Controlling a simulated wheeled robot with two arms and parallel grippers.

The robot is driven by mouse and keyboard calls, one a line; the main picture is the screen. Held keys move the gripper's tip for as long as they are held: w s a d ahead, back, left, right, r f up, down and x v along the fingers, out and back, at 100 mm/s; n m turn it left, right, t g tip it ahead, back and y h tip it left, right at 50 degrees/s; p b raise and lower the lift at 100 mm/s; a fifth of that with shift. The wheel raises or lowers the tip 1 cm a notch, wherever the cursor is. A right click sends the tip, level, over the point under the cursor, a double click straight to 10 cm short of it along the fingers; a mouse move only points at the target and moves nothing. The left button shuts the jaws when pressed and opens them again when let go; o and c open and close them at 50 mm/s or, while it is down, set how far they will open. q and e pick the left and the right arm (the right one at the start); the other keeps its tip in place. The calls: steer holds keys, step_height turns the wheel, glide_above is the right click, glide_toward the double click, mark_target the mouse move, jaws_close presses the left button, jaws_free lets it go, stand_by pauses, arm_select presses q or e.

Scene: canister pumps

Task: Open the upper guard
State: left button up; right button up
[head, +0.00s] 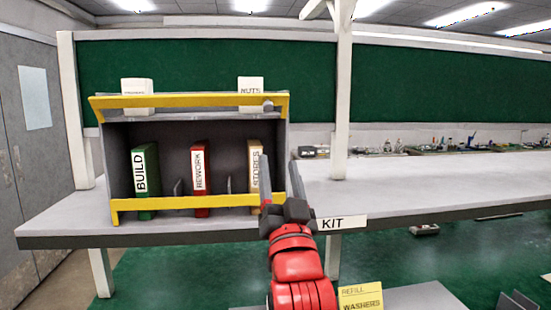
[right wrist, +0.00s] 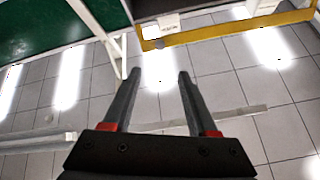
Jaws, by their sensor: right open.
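The upper guard (head: 190,101) is a yellow-edged bar across the top front of a dark grey cabinet (head: 285,150). A small grey knob (head: 268,105) sits near its right end. The guard's yellow frame also shows at the top of the right wrist view (right wrist: 235,29). My right gripper (head: 280,156) is open and empty, its fingers pointing up at the cabinet's right side, below the knob and apart from the guard. Its two fingers also show in the right wrist view (right wrist: 160,72) with nothing between them. My left gripper is not in view.
A lower yellow guard (head: 190,203) crosses the cabinet's bottom front. Green BUILD (head: 145,180), red REWORK (head: 200,180) and tan STORES (head: 255,165) binders stand inside. Two white labelled blocks (head: 250,90) sit at the top. The bench (head: 430,180) to the right is mostly clear.

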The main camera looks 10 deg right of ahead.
steer(key=shift+s+f, duration=0.3)
steer(key=shift+s, duration=0.25)
